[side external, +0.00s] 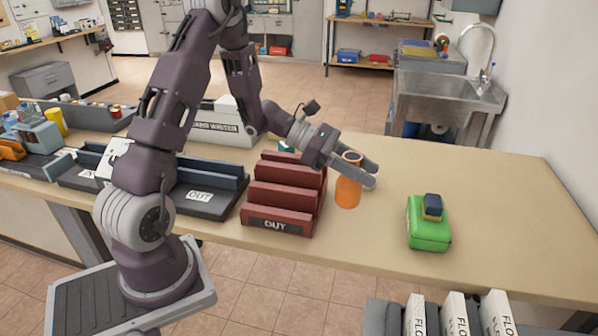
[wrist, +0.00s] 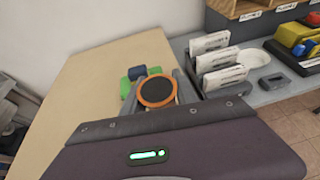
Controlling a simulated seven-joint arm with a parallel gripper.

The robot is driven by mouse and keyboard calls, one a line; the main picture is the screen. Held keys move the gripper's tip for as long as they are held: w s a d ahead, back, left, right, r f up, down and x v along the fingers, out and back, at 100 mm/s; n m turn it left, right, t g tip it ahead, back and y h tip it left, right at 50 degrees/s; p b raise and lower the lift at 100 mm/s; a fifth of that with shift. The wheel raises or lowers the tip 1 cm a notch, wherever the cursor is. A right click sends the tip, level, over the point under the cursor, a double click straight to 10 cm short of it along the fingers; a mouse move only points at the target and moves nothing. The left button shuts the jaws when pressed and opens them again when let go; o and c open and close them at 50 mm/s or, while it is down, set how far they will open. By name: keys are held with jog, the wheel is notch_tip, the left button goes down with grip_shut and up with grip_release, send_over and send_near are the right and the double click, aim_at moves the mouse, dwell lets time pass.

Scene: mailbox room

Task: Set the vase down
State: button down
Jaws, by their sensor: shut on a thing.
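An orange vase (side external: 348,190) is upright between the fingers of my gripper (side external: 364,174), which is shut on it near its top. It is over the wooden table (side external: 480,200), right of the red OUT rack. I cannot tell whether its base touches the table. In the wrist view the vase (wrist: 156,91) shows its round orange rim and dark opening, with my gripper (wrist: 158,88) around it.
A green box (side external: 428,225) with a dark blue block (side external: 432,207) on it stands to the right. The red OUT rack (side external: 280,205) is close on the left. The table's right part is clear. White dividers (side external: 455,318) stand below the front edge.

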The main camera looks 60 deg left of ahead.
jog(key=w+a+n+t+y, duration=0.1)
jog(key=a+n+t+y, duration=0.35)
jog(key=a, duration=1.15)
jog(key=w+a+n+t+y, duration=0.15)
jog(key=a+n+y, duration=0.55)
jog(key=a, duration=1)
jog(key=s+a+r+n+g+y, duration=0.2)
jog(key=s+a+n+g+y, duration=0.25)
jog(key=a, duration=0.45)
jog(key=s+a+r+n+g+y, duration=0.1)
jog(key=s+a+n+g+y, duration=0.2)
jog(key=s+a+n+y, duration=0.45)
jog(key=f+n+g, duration=0.4)
jog(key=g, duration=0.1)
jog(key=s+f+n+g+h, duration=0.1)
jog(key=f+n+g, duration=0.2)
jog(key=f+g, duration=0.1)
jog(key=s+f+n+g+h, duration=0.1)
jog(key=f+n+g, duration=0.3)
jog(key=g, duration=0.2)
jog(key=shift+s+f+n+h, duration=0.15)
jog(key=shift+f+n+h, duration=0.1)
jog(key=shift+f+n, duration=0.15)
jog(key=shift+f, duration=0.1)
